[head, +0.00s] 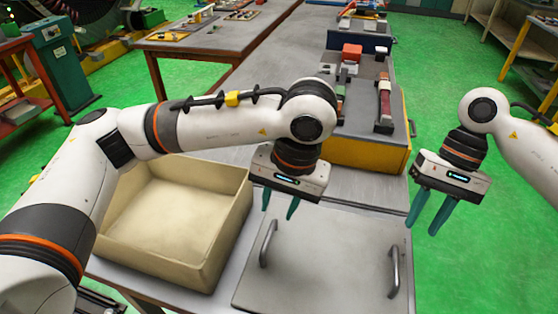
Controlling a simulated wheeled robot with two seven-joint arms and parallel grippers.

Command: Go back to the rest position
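My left arm comes in from the left and reaches across above the beige bin (229,228). My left gripper (278,212) points down beside the bin's right wall, above the near table by the grey plate's upper left corner. Its two teal fingers are apart with nothing between them. My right gripper (422,230) hangs at the right, past the table's right edge, with green floor behind it. Its teal fingers are apart and hold nothing.
The bin looks empty. A grey plate (330,262) with two upright handles lies on the near table. Another table (215,42) stands at the back left. Green floor is free at right.

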